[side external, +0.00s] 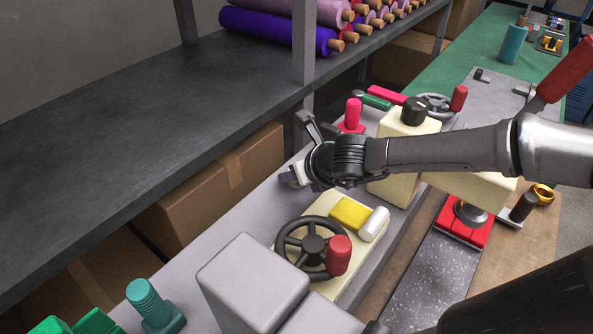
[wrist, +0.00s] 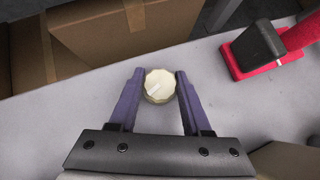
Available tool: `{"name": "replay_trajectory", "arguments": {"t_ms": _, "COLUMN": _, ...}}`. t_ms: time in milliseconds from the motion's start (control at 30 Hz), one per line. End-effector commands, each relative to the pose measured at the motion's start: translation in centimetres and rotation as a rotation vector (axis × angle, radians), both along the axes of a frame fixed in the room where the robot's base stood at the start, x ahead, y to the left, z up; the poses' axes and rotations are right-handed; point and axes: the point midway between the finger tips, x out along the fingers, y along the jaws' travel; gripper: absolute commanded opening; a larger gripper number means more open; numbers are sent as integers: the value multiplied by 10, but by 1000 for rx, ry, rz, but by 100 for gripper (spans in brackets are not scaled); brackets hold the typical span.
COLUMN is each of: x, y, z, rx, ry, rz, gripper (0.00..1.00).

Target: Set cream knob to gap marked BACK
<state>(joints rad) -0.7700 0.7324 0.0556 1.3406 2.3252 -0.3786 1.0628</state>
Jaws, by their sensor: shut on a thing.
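The cream knob (wrist: 161,79) is round with a scalloped edge and sits on the grey bench top in the wrist view. A pale pointer line on its face runs slantwise, lower left to upper right. My gripper (wrist: 159,88) is shut on the knob, with one purple finger at its left side and one at its right. In the side external view my gripper (side external: 291,178) is low over the bench, and my wrist largely hides the knob. I can read no BACK mark or other gap label in either view.
A red clamp with a black block (wrist: 258,45) stands right of the knob. In the side external view, a cream machine with a black handwheel (side external: 312,247) stands nearer the camera, beside a grey box (side external: 253,282). Cardboard boxes (side external: 205,195) sit beyond the bench, under a dark shelf (side external: 110,135).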

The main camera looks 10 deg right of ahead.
Motion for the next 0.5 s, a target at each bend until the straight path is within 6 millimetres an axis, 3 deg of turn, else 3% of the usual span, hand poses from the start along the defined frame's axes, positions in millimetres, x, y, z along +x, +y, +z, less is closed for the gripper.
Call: {"name": "replay_trajectory", "arguments": {"t_ms": 500, "x": 0, "y": 0, "z": 0, "rx": 1, "ry": 0, "rz": 137, "gripper": 0}}
